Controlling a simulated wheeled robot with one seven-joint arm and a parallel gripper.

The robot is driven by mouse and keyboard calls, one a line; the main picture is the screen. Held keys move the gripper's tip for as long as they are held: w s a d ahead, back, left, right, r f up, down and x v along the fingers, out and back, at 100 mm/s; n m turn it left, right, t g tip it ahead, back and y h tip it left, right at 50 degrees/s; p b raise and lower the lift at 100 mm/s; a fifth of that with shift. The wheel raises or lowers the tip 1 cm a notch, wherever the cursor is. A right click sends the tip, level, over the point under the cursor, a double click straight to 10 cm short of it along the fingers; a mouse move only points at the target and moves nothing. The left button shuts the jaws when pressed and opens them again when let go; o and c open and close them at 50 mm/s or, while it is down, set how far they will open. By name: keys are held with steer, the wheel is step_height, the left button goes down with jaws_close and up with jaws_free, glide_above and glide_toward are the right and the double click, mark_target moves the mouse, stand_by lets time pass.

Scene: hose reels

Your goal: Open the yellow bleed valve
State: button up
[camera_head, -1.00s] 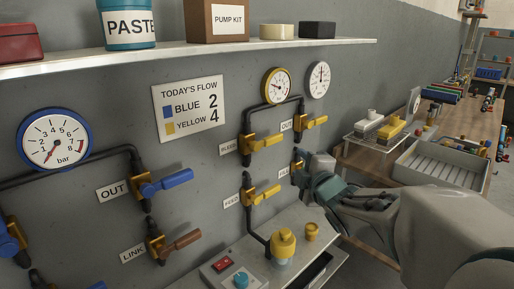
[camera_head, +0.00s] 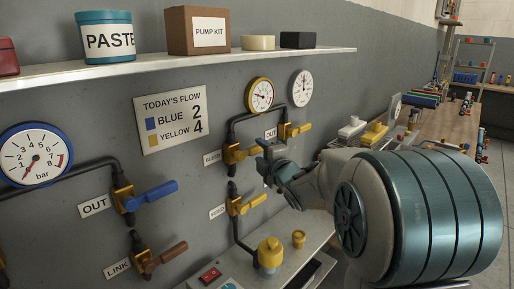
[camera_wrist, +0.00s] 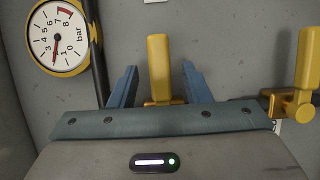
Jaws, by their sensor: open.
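The yellow bleed valve (camera_head: 235,153) is on the grey wall beside a BLEED label (camera_head: 211,158). Its yellow lever points right in the head view, roughly level. My gripper (camera_head: 268,149) is just right of it, partly covering the lever's free end. In the wrist view the fingers of my gripper (camera_wrist: 160,87) are open, one on each side of a yellow lever (camera_wrist: 158,65) that appears to be the bleed valve's. Gaps show on both sides. Whether the lever lies at finger depth, I cannot tell.
The FEED valve's yellow lever (camera_head: 248,203) is below, and the OUT valve (camera_head: 293,130) is above right. A black pipe (camera_wrist: 95,50) runs close to one finger. A yellow-rimmed gauge (camera_head: 259,95) hangs above. A shelf (camera_head: 170,65) spans the wall higher up.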

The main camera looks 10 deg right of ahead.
mark_target(259, 151)
steer(key=shift+x, duration=1.55)
jaws_close()
steer(key=shift+a, duration=0.1)
